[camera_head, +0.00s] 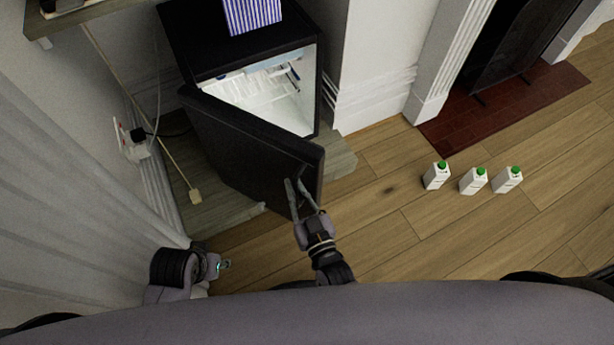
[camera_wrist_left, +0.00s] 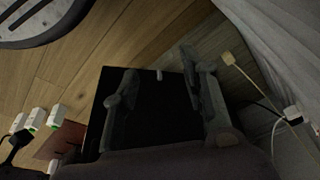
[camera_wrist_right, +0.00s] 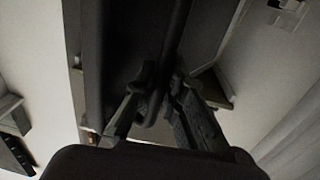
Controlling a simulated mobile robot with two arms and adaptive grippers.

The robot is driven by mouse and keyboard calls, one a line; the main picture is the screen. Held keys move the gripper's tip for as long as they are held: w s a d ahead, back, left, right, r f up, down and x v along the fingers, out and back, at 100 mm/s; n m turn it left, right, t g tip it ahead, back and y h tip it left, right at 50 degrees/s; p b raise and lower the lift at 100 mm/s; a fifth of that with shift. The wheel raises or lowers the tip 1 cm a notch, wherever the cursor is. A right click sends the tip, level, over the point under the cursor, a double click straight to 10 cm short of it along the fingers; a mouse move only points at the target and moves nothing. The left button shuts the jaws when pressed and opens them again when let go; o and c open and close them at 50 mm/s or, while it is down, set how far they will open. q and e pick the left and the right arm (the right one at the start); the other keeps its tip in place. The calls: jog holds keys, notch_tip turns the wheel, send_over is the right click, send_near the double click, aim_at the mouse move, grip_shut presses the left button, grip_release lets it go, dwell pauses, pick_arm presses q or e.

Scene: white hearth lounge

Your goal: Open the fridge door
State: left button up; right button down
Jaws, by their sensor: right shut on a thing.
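The black fridge (camera_head: 240,50) stands against the back wall. Its door (camera_head: 245,148) is swung partly open, and the white inside (camera_head: 258,95) with shelves shows behind it. My right gripper (camera_head: 297,184) is at the door's free edge. In the right wrist view its fingers (camera_wrist_right: 160,84) close around a dark edge of the door; the exact contact is in shadow. My left gripper (camera_head: 224,265) is low at the left, apart from the door. In the left wrist view its fingers (camera_wrist_left: 158,66) are spread and empty, with the dark door beyond them.
A striped box (camera_head: 252,14) sits on top of the fridge. White cartons with green caps (camera_head: 473,181) stand on the wood floor at the right. A wall socket with a plug (camera_head: 132,138) and cables is at the left by the curtain (camera_head: 70,190).

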pick_arm(q)
jog(key=shift+s+f, duration=0.15)
jog(key=shift+f, duration=1)
pick_arm(e)
jog(key=shift+s+a, duration=1.4)
jog(key=shift+a, duration=0.3)
jog(key=c, duration=1.7)
grip_release()
jog(key=shift+o, duration=0.2)
jog(key=v, duration=1.2)
